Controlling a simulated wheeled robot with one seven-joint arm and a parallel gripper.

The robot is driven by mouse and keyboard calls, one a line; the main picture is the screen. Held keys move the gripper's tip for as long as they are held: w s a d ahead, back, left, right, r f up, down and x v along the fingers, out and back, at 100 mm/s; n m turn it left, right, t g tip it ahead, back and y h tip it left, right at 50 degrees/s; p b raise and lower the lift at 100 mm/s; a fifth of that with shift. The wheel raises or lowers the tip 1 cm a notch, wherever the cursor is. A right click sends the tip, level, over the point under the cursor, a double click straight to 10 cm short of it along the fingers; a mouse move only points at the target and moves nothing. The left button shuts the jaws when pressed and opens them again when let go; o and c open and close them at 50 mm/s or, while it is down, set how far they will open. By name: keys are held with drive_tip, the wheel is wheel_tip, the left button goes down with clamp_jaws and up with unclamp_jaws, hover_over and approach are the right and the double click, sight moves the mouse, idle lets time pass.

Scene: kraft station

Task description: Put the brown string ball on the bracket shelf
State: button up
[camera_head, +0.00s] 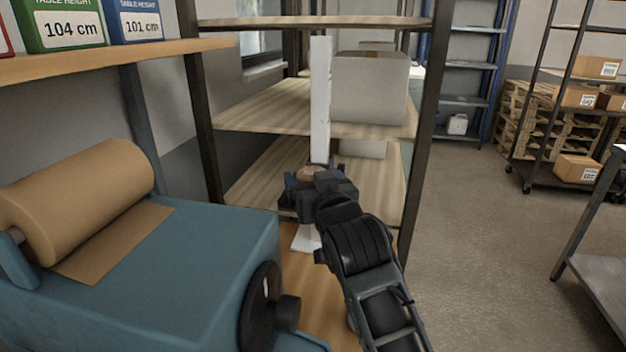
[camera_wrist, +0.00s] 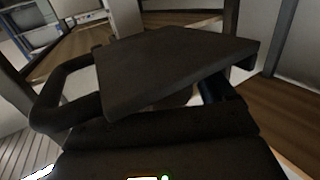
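A small rounded brown thing, which looks like the brown string ball (camera_head: 309,173), shows at the tip of my gripper (camera_head: 312,184) in the head view. Only its top shows between the dark fingers, and the gripper appears shut on it. In the wrist view, dark gripper parts fill the middle and I cannot make the ball out clearly. A wooden shelf board, apparently the bracket shelf (camera_head: 180,50), is at the upper left of the head view, left of and higher in the picture than my gripper. A green box (camera_head: 66,24) and a blue box (camera_head: 136,20) stand on it.
A white upright post (camera_head: 320,100) stands directly behind my gripper. A dark-framed rack with wooden boards (camera_head: 250,112) is behind, holding a large grey box (camera_head: 370,88). A blue machine (camera_head: 190,245) with a kraft paper roll (camera_head: 85,195) fills the lower left. Open floor lies right.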

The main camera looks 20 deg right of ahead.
drive_tip(key=shift+o, duration=1.1)
drive_tip(key=shift+r, duration=0.15)
drive_tip(key=s+a+b, duration=0.1)
drive_tip(key=s+b, duration=0.1)
drive_tip(key=s, duration=1)
drive_tip(key=shift+a+r, duration=0.3)
drive_tip(key=shift+a, duration=0.05)
drive_tip(key=s+f+n, duration=0.1)
drive_tip(key=s+f, duration=0.3)
drive_tip(key=s, duration=0.2)
drive_tip(key=s+d+f+n+y, duration=0.1)
drive_tip(key=s+f, duration=0.4)
drive_tip(key=s+f+n+g+y, duration=0.1)
drive_tip(key=s+f, duration=0.4)
drive_tip(key=s, duration=0.1)
drive_tip(key=shift+s+d+f, duration=0.15)
drive_tip(key=shift+s+f, duration=0.05)
drive_tip(key=shift+s, duration=0.1)
drive_tip(key=s+m+g, duration=0.1)
drive_tip(key=s, duration=2.1)
drive_tip(key=shift+a+f, duration=0.2)
drive_tip(key=shift+a, duration=0.15)
